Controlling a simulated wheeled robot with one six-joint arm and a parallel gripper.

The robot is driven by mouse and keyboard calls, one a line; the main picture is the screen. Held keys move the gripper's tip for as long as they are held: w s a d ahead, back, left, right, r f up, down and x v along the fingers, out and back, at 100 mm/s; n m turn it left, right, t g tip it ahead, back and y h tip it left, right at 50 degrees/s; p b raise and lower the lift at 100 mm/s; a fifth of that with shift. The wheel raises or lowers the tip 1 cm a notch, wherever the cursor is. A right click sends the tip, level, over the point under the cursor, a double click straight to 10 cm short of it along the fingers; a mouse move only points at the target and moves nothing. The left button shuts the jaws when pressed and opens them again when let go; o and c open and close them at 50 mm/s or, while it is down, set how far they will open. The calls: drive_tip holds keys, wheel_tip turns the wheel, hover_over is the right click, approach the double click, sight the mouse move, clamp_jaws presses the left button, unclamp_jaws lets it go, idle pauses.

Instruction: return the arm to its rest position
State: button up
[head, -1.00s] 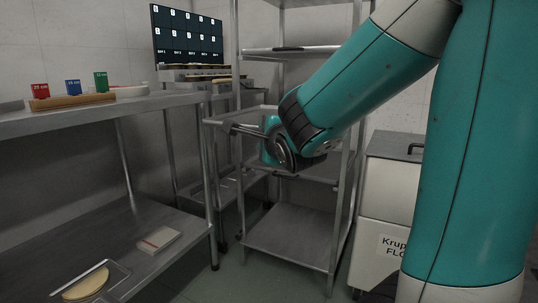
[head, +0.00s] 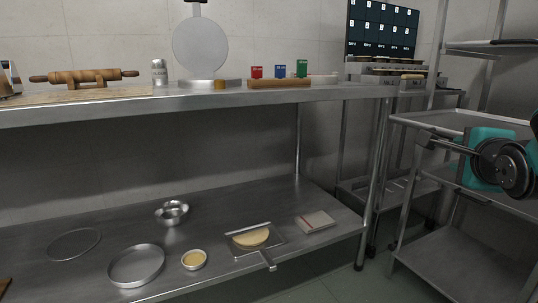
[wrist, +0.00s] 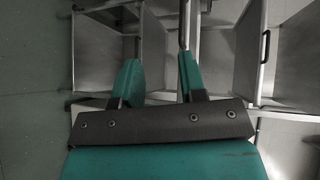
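My gripper (wrist: 158,62) shows in the wrist view with its two teal fingers apart and nothing between them. In the head view the end of my arm, with a teal part and a dark round joint, is at the right edge, in front of the wire-and-steel rack (head: 440,262). The rest of the arm is out of the picture. Whether the gripper touches the rack cannot be told; the finger tips are not clear in the head view.
Grey floor (head: 345,285) is free between table and rack.

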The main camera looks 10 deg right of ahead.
drive_tip(key=s+a+f+n+g+y, duration=0.3)
drive_tip(key=a+f+n+y, duration=0.1)
drive_tip(key=a+n, duration=0.45)
drive_tip(key=s+a+f+n+g+y, duration=0.2)
drive_tip(key=a+f+n+g+y, duration=0.2)
drive_tip(key=a+n, duration=0.45)
drive_tip(key=s+a+f+n+g+y+p, duration=0.1)
drive_tip(key=s+a+n+g+y, duration=0.1)
drive_tip(key=s+a+n+g, duration=0.75)
drive_tip(key=s+r+n+t+p, duration=0.1)
drive_tip(key=s+r+n+p, duration=0.1)
drive_tip(key=r+p, duration=1.6)
drive_tip(key=s+r+n+t+p, duration=0.1)
drive_tip(key=s+r+p, duration=0.1)
drive_tip(key=r+p, duration=1.6)
drive_tip(key=shift+s+r+n+p, duration=0.15)
drive_tip(key=shift+r+n+p, duration=0.2)
drive_tip(key=shift+p, duration=0.05)
